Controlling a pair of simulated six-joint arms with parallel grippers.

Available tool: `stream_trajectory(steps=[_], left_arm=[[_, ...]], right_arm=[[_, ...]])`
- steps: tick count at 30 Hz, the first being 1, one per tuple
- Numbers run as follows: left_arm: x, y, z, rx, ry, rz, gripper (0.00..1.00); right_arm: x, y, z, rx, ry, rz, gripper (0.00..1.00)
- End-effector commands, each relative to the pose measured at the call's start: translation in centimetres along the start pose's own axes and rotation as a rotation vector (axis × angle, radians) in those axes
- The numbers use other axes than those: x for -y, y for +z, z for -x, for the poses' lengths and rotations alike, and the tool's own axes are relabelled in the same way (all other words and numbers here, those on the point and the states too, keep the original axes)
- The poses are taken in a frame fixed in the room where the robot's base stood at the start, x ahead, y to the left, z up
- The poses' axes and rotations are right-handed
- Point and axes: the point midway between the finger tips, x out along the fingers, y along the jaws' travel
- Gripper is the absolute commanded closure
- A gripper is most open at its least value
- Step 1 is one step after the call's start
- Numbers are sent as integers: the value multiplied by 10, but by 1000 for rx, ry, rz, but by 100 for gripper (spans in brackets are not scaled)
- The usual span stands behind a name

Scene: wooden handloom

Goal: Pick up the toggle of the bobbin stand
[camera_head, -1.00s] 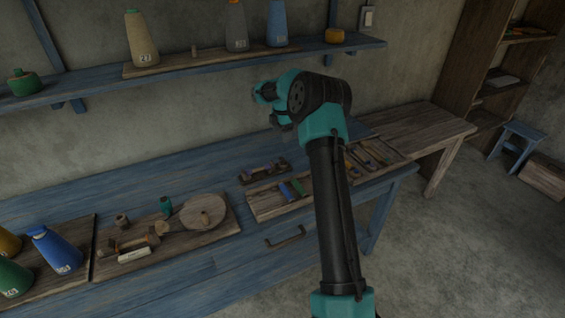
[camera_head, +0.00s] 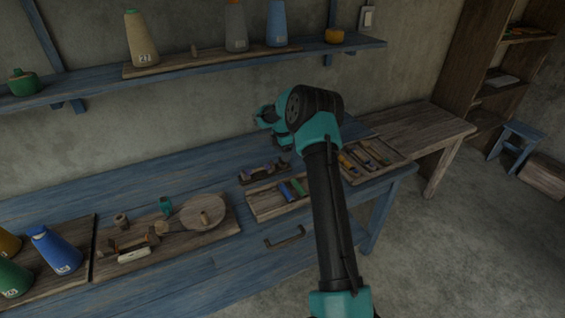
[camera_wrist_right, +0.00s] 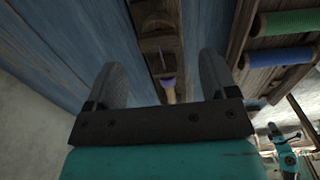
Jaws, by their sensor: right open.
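A small dark wooden bobbin stand (camera_head: 265,172) with purple parts sits on the blue bench, left of the compartment tray. The right wrist view shows the stand (camera_wrist_right: 155,18) beyond my fingers, with a slim purple piece with a pale end (camera_wrist_right: 168,86) between them in the picture. I cannot tell for certain which small part is the toggle. My right gripper (camera_wrist_right: 160,62) is open and nothing is clamped in it; it hangs above the bench near the stand. In the head view its wrist (camera_head: 270,122) shows, but the fingers are hard to make out.
A wooden tray (camera_head: 262,207) with green and blue spools lies right beside the stand; its spools (camera_wrist_right: 285,22) show at the wrist view's right. A board with a round wooden disc (camera_head: 203,212) lies left. Cones stand on the shelf (camera_head: 215,62) above.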

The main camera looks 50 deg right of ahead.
Motion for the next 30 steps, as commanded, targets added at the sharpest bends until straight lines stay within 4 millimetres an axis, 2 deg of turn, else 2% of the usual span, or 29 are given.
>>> stream_trajectory(steps=[13,28,30], left_arm=[[0,0,0,0,0,0,100],[0,0,0,0,0,0,100],[0,0,0,0,0,0,100]], right_arm=[[0,3,-49,0,-2,0,21],[-1,3,-51,0,0,0,21],[-1,3,-51,0,0,0,26]])
